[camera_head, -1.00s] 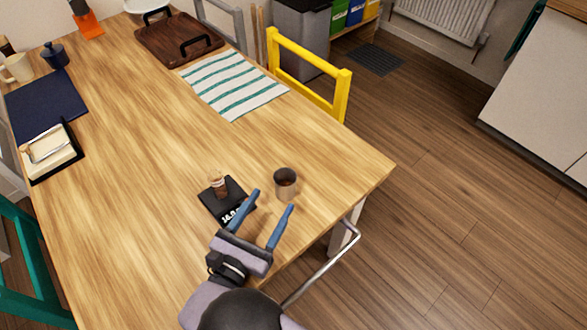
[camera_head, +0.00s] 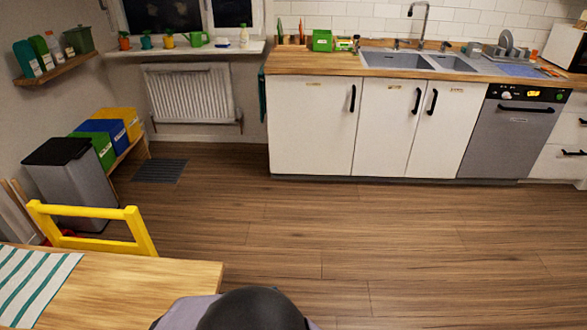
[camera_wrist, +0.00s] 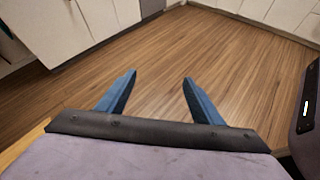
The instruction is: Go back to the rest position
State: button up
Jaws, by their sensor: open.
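My gripper (camera_wrist: 158,90) shows in the wrist view with its two blue fingers spread apart and nothing between them. Wooden floor lies beyond the fingertips. In the head view only a grey and black part of my arm shows at the bottom edge; the fingers are hidden there. The wooden table (camera_head: 150,285) shows at the lower left of the head view, with part of a striped cloth (camera_head: 30,285) on it.
A yellow chair (camera_head: 140,230) stands at the table's far edge. A grey bin (camera_head: 75,190) and coloured boxes are at the left. White cabinets (camera_head: 315,130) with a sink (camera_head: 400,61) and a dishwasher (camera_head: 510,135) line the back. The floor (camera_head: 400,235) between is clear.

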jog(key=s+d+f+m+g+y+b, duration=0.1)
jog(key=s+d+f+m+g+y, duration=0.15)
jog(key=d+m, duration=0.5)
jog(key=s+d+f+m+g+y+b, duration=0.1)
jog(key=s+d+m+g+y, duration=0.2)
jog(key=d+m, duration=0.45)
jog(key=s+d+f+m+g+y+b, duration=0.1)
jog(key=d+f+m+g+y, duration=0.2)
jog(key=d+m, duration=0.45)
notch_tip(320, 180, up, 14)
jog(key=a+m+p, duration=0.2)
jog(key=p, duration=1)
jog(key=shift+w+f+y, duration=0.25)
jog(key=shift+y, duration=0.2)
